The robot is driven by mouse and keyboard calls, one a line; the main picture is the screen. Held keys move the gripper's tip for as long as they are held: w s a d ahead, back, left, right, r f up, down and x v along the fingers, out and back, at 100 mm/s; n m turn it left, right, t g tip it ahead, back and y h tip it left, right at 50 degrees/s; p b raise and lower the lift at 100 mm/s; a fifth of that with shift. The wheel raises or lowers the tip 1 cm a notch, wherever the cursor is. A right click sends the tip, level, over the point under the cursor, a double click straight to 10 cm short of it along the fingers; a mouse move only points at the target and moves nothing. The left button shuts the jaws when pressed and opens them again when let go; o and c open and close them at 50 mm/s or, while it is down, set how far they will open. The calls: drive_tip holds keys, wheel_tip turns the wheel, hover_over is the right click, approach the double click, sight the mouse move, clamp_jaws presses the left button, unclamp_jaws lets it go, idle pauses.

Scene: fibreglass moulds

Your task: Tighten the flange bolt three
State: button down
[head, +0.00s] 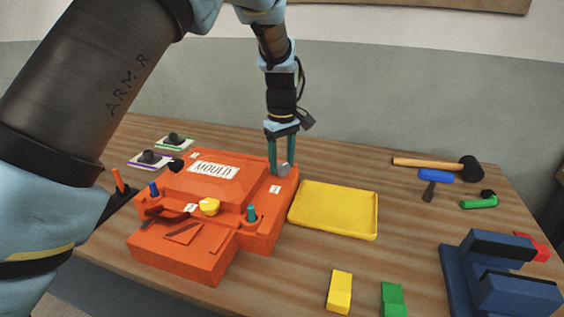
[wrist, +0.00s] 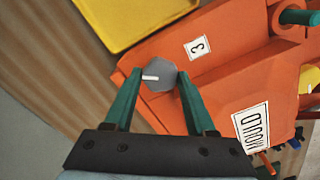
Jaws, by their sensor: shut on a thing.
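The orange mould (head: 188,263) stands on the wooden bench and carries a white MOULD label (head: 214,169). Flange bolt three (wrist: 158,76) has a grey hexagonal head with a white line mark pointing left in the wrist view. It sits on the mould flange beside the label 3 (wrist: 197,47), and its head also shows in the head view (head: 284,170). My gripper (head: 282,165) points down over the mould's back right corner. In the wrist view its green fingers (wrist: 156,88) are shut on the bolt head, one on each side.
An empty yellow tray (head: 335,233) lies right of the mould. A mallet (head: 430,164), a blue-headed hammer (head: 435,177), a dark blue stand (head: 458,290) and yellow (head: 340,291) and green blocks (head: 393,300) lie further right. A yellow knob (head: 209,206) and pegs rise from the mould.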

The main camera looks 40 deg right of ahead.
drive_tip(key=m, duration=0.6)
drive_tip(key=shift+m+b, duration=0.3)
drive_tip(key=shift+b, duration=0.1)
drive_tip(key=m, duration=1)
drive_tip(key=shift+m, duration=0.4)
drive_tip(key=m+p, duration=0.1)
drive_tip(key=m, duration=0.5)
drive_tip(key=shift+r, duration=0.1)
drive_tip(key=m+p, duration=0.1)
drive_tip(key=m, duration=0.4)
drive_tip(key=shift+m+p, duration=0.35)
drive_tip(key=shift+m, duration=0.05)
drive_tip(key=m+p, duration=0.2)
drive_tip(key=m, duration=0.3)
drive_tip(key=m+p, duration=0.2)
drive_tip(key=m, duration=0.3)
drive_tip(key=shift+m, duration=0.4)
drive_tip(key=m+p, duration=0.2)
drive_tip(key=m, duration=0.2)
drive_tip(key=shift+m, duration=0.4)
